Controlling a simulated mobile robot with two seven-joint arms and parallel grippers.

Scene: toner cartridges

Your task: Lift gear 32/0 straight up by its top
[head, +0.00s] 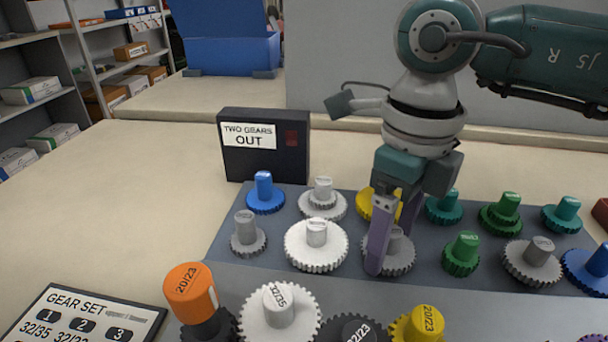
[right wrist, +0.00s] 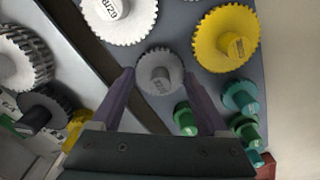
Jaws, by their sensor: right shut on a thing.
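A grey gear (head: 401,262) with a grey hub stands in the front row of the dark mat, between the white gear and a green gear. My right gripper (head: 391,250) reaches down from above and is shut on this grey gear, with one finger on each side of its top. In the right wrist view the same gear (right wrist: 160,72) sits between the two purple fingertips. Its label is too small to read surely, so I cannot confirm it says 32/0. It appears upright; I cannot tell whether it touches the mat. My left gripper is not in view.
A white gear (head: 316,246) is close on the left, a green gear (head: 462,254) on the right, a yellow gear (head: 364,202) behind. Several labelled gears, including an orange-topped one (head: 190,290), stand in front. A black "TWO GEARS OUT" box (head: 265,165) stands behind the mat.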

